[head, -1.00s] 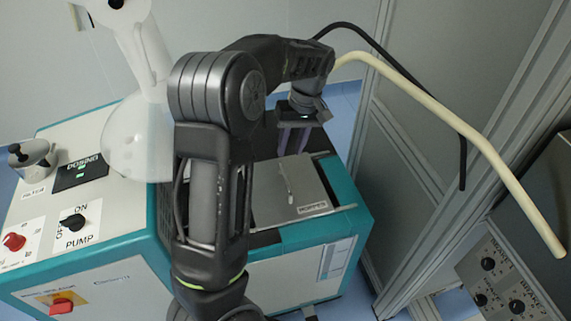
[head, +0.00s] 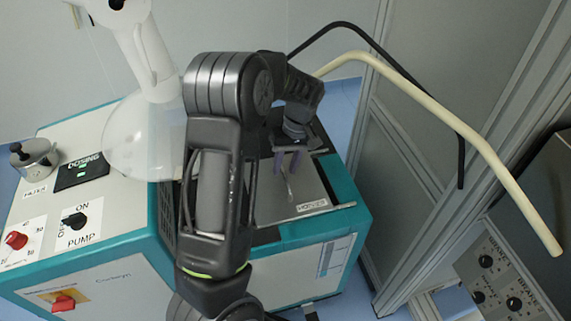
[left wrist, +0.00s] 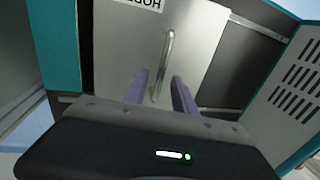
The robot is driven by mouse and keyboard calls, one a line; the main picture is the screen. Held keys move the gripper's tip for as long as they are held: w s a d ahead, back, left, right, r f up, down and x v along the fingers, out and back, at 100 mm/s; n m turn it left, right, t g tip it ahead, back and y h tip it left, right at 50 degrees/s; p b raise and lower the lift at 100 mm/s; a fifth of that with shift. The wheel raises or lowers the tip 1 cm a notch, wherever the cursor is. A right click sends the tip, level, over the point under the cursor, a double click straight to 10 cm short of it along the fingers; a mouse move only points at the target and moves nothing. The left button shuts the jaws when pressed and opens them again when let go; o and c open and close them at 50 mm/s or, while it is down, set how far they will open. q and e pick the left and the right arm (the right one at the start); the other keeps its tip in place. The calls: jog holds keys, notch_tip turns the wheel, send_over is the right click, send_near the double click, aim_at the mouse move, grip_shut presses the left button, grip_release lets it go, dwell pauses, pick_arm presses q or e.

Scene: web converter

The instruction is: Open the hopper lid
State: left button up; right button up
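The hopper lid (head: 311,184) is a light grey metal plate with a label at its near edge, lying flat on top of the teal and white machine. Its slim bar handle (head: 290,186) stands near the middle of the plate; in the left wrist view the handle (left wrist: 165,62) runs upright in the picture. My left gripper (head: 286,163) is open and empty, its purple fingers pointing down over the lid. In the left wrist view the handle's lower end shows between the two fingers (left wrist: 160,85). Contact cannot be told. My right gripper is out of view.
The pump knob (head: 75,221) and a red switch (head: 63,303) are on the machine's left. A cream pipe (head: 440,115) and a dark hose (head: 420,92) arch at the right, beside grey cabinet panels.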

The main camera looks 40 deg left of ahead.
pick_arm(q)
grip_shut()
dwell(0.3)
dwell(1.1)
